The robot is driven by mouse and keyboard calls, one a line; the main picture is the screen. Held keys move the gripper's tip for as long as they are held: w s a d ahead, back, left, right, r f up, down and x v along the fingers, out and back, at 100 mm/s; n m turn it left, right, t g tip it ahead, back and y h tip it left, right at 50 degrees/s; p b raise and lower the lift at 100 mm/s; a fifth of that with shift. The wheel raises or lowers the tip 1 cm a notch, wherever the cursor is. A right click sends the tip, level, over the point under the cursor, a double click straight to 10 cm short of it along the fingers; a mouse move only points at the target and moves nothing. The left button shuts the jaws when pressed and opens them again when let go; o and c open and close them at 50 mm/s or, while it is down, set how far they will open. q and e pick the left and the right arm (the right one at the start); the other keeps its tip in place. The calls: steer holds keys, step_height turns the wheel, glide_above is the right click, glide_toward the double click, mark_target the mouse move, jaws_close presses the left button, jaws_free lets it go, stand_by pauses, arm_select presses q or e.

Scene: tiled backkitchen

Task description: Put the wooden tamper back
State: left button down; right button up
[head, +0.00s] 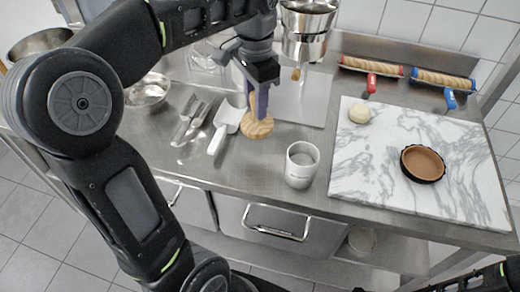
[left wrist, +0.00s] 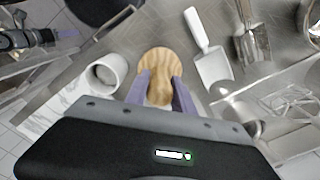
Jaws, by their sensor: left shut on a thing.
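The wooden tamper (head: 257,126) is pale round wood, at the middle of the steel counter in the head view. My left gripper (head: 261,110) points down from above and is shut on it. In the left wrist view the tamper (left wrist: 158,65) shows its round wooden end beyond the two purple fingers (left wrist: 160,92). I cannot tell whether it touches the counter. Part of my right arm shows at the lower right of the head view. A dark piece with purple at the upper left of the left wrist view seems to be my right gripper (left wrist: 35,38); its jaws are unclear.
A white cup (head: 300,166) stands right of the tamper, and a white scoop (head: 228,117) lies close on its left. Metal utensils (head: 190,122) lie farther left. A marble board (head: 385,175) with a dough ball (head: 359,113) and tart pan (head: 423,163) fills the right.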

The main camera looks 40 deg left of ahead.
mark_target(257, 122)
arm_select(q)
step_height(257, 122, down, 3)
steer(key=b, duration=0.2)
steer(key=shift+w+b, duration=0.15)
steer(key=shift+b, duration=0.25)
step_height(257, 122, down, 3)
steer(key=shift+f, duration=0.15)
steer(key=shift+f, duration=1.9)
steer(key=shift+f, duration=0.1)
steer(key=c, duration=1.1)
jaws_free()
